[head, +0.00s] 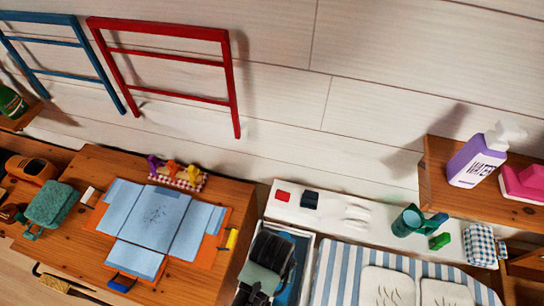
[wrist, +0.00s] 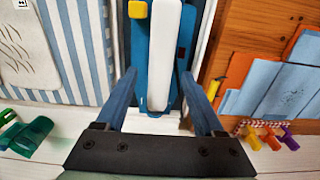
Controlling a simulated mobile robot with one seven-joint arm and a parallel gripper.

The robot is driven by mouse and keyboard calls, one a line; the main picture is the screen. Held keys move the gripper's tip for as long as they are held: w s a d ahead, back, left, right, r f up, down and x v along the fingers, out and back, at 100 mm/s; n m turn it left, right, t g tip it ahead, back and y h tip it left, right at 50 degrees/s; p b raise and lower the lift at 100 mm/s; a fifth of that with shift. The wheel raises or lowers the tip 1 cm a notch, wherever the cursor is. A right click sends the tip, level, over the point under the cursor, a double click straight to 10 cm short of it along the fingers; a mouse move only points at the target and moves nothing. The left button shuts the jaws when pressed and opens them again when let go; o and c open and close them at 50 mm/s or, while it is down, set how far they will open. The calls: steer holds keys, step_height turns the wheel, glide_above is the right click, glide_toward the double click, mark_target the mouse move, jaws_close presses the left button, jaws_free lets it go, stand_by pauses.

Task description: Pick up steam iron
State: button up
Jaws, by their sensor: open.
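A long blue thing with a white top bar and a yellow button, which looks like the steam iron (wrist: 142,60), lies in a narrow white-edged tray in the wrist view. My gripper (wrist: 158,76) is open, with one finger on each side of the iron's near end. I cannot tell whether the fingers touch it. In the head view my gripper (head: 262,278) is over the tray and hides most of the iron; only a blue patch (head: 299,258) shows beside it.
A striped ironing board (head: 338,262) stands right of the tray. A wooden cabinet (head: 228,196) with a folded blue cloth (head: 152,218) is on the left. A wooden shelf (head: 436,185) holds a purple bottle (head: 478,160).

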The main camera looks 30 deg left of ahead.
steer(key=shift+f, duration=0.85)
jaws_close()
steer(key=shift+w+r, duration=0.1)
stand_by(0.7)
